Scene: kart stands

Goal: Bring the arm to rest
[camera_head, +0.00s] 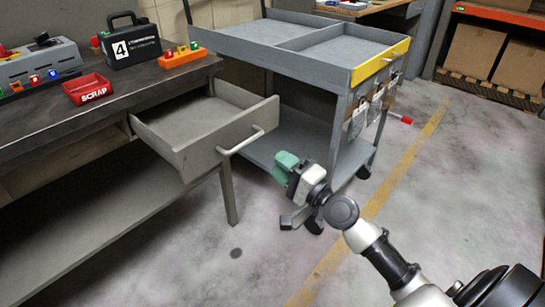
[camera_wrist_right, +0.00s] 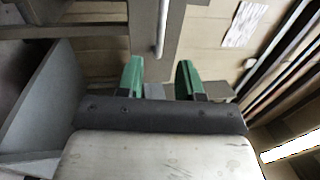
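My right arm comes in from the lower right of the head view. Its gripper (camera_head: 286,166), with green fingers, hangs in free space in front of the pulled-out drawer (camera_head: 195,148), right of and below the drawer's handle (camera_head: 249,140). In the right wrist view the two green fingers of this gripper (camera_wrist_right: 161,80) stand apart with nothing between them. A pale bar (camera_wrist_right: 162,28) shows beyond the fingertips; it looks like the drawer handle, apart from them. My left gripper is in neither view.
The workbench (camera_head: 120,90) at left carries a red SCRAP bin (camera_head: 88,89), a black case (camera_head: 130,42) marked 4, and an orange block rack (camera_head: 183,57). A grey cart (camera_head: 318,85) stands behind the gripper. Open floor (camera_head: 440,200) lies to the right.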

